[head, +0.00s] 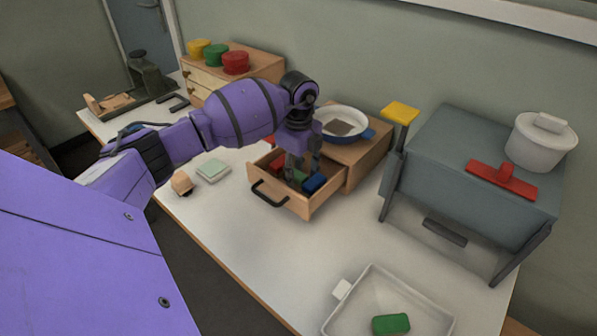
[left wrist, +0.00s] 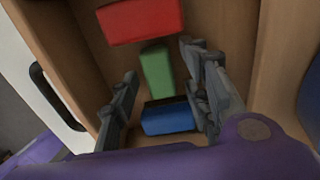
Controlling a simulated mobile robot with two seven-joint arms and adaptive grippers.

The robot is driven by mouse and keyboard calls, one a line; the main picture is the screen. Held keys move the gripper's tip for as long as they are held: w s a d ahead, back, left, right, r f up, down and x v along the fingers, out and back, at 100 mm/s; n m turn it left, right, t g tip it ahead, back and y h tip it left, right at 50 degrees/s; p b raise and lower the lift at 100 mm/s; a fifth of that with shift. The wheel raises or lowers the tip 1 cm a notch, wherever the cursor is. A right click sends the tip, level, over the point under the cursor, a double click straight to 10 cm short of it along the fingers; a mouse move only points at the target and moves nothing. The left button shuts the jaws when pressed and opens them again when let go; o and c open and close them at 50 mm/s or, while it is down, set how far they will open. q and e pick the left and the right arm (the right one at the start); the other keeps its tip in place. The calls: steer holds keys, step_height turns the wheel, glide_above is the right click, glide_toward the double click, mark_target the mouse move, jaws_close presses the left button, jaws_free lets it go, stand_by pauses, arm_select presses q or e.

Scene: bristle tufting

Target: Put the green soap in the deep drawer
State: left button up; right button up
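A wooden drawer (head: 286,203) with a black handle stands pulled out of a low wooden cabinet (head: 366,160). It holds a red block (left wrist: 142,20), a green block (left wrist: 157,72) and a blue block (left wrist: 168,117). My left gripper (head: 301,168) reaches down into the drawer; in the left wrist view its fingers (left wrist: 160,65) are apart, with the green block between them and the blue block nearer the palm. Finger contact with the green block is not visible. Which green piece is the soap, I cannot tell. My right gripper is out of view.
A blue-rimmed pan (head: 362,132) rests on the cabinet. A grey stand (head: 463,160) with a white pot (head: 541,142) and red tool (head: 503,179) stands right. A pale green pad (head: 213,171) and tan block (head: 181,183) lie left. The front middle table is clear.

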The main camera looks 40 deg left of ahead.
mark_target(298, 174)
arm_select(q)
step_height(298, 174, up, 12)
steer(key=shift+r, duration=0.25)
stand_by(0.4)
steer(key=shift+f, duration=0.15)
stand_by(1.1)
